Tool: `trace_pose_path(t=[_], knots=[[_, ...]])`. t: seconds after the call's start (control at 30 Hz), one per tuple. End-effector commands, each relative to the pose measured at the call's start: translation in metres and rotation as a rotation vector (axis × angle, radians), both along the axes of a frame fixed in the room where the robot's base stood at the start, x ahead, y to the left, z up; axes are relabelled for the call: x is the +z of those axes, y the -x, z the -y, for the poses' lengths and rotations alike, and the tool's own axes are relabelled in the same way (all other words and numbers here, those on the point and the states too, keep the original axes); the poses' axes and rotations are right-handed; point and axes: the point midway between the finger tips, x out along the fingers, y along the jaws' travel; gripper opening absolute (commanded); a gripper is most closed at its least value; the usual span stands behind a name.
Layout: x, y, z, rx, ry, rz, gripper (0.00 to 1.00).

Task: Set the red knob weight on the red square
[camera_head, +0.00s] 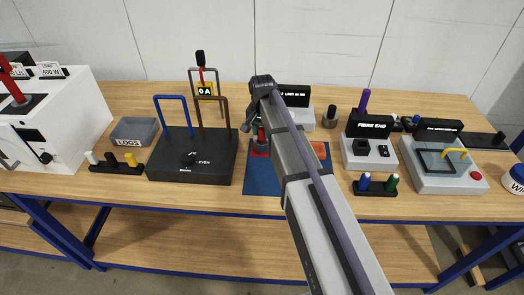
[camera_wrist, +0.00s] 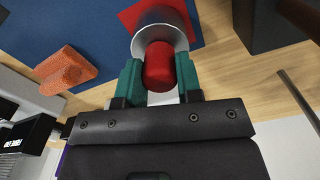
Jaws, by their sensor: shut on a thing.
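The red knob weight shows in the wrist view as a red knob (camera_wrist: 159,68) on a silvery round body (camera_wrist: 160,28). My gripper (camera_wrist: 160,80) is shut on the red knob, with a teal finger on each side. The red square (camera_wrist: 194,20) lies on the blue mat (camera_wrist: 95,18), partly hidden behind the weight. In the head view the red knob (camera_head: 262,136) shows beside my arm at the mat's left part, over the red square (camera_head: 258,154). I cannot tell whether the weight touches the square or hangs just above it.
An orange block (camera_wrist: 63,68) lies on the mat, right of my arm in the head view. A black box with upright frames (camera_head: 192,155) stands close on the left. Grey devices stand to the right (camera_head: 368,152). A small peg holder (camera_head: 376,187) sits near the front edge.

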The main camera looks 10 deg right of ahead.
Motion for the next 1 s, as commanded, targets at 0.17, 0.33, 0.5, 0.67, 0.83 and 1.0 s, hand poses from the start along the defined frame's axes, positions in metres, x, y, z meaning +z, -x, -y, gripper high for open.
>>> trace_pose_path(t=[0.17, 0.33, 0.5, 0.67, 0.83, 1.0], knots=[[0.0005, 0.0, 0.0, 0.0, 0.0, 0.0, 0.0], [0.0, 0.0, 0.0, 0.0, 0.0, 0.0, 0.0], [-0.0029, 0.0, 0.0, 0.0, 0.0, 0.0, 0.0], [-0.0059, 0.0, 0.0, 0.0, 0.0, 0.0, 0.0], [-0.0051, 0.0, 0.0, 0.0, 0.0, 0.0, 0.46], [-0.0052, 0.0, 0.0, 0.0, 0.0, 0.0, 0.62]])
